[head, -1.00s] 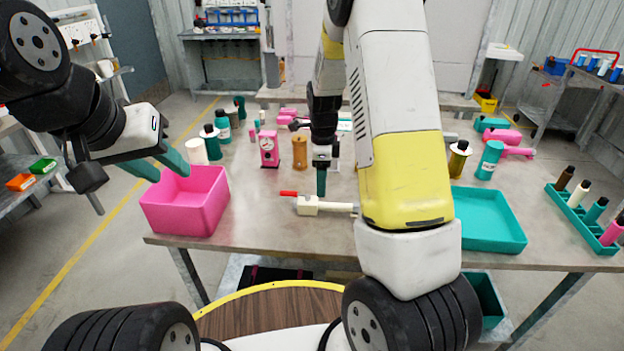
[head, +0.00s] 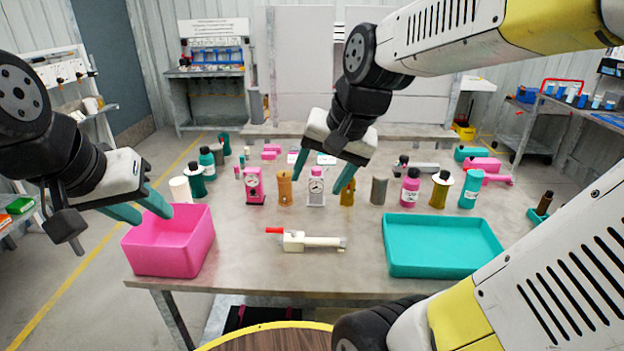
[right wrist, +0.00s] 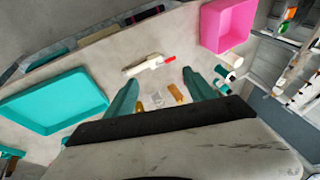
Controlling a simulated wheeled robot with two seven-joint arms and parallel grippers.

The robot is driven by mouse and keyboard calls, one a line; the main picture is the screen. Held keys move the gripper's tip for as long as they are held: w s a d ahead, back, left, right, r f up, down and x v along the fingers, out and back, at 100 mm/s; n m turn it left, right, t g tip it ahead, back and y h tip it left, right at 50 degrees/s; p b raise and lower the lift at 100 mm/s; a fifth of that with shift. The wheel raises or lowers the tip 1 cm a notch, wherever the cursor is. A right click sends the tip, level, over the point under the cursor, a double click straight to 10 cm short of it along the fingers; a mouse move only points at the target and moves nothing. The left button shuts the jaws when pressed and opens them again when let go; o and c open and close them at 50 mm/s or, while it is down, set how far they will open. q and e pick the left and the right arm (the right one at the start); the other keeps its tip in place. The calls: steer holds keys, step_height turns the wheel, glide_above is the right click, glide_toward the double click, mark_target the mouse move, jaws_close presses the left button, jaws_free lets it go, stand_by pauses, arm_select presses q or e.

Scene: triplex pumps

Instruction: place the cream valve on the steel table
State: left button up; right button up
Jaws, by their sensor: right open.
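The cream valve (head: 309,241), with a red handle at its left end, lies on its side on the steel table (head: 300,272), between the pink bin and the teal tray. It also shows in the right wrist view (right wrist: 148,66). My right gripper (head: 318,185) is open and empty above the table, behind and above the valve, apart from it. Its teal fingers also show in the right wrist view (right wrist: 160,85). My left gripper (head: 156,212) hangs by the pink bin's left rim, its fingers spread with nothing visible between them.
A pink bin (head: 170,247) stands at the table's left front and a teal tray (head: 440,265) at the right. Gauges and bottles, such as a pink gauge (head: 254,187) and a pink bottle (head: 410,188), stand in a row behind. The table around the valve is clear.

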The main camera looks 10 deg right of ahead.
steer(key=s+n, duration=0.1)
steer(key=s, duration=0.1)
steer(key=s+n+t, duration=0.1)
steer(key=n, duration=0.1)
steer(key=s+r+n, duration=0.1)
steer(key=s, duration=0.1)
steer(key=shift+s+a+r+n, duration=0.1)
steer(key=shift+s+a+n, duration=0.05)
steer(key=shift+s+n, duration=0.2)
